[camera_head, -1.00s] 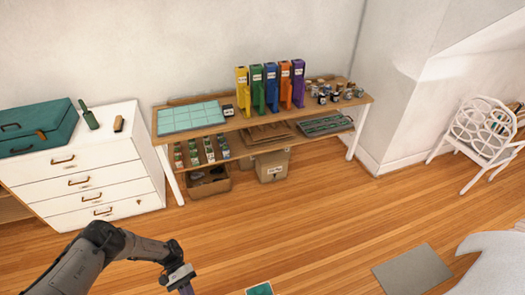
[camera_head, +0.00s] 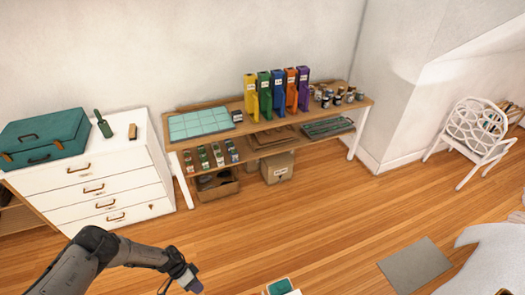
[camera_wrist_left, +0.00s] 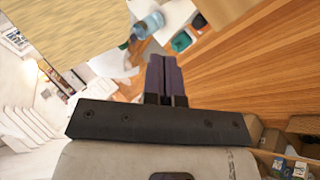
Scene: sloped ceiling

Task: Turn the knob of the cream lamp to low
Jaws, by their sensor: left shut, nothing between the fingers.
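I cannot make out a cream lamp or its knob in either view. My left gripper (camera_head: 190,281) is at the bottom of the head view, over the wooden floor in front of the white drawer chest. In the left wrist view its dark purple fingers (camera_wrist_left: 165,75) are together, with nothing between them. My right gripper is not in view.
The white drawer chest (camera_head: 100,190) carries a teal case (camera_head: 45,140). A wooden bench (camera_head: 240,128) holds coloured holders and jars. A white chair (camera_head: 474,135) stands right.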

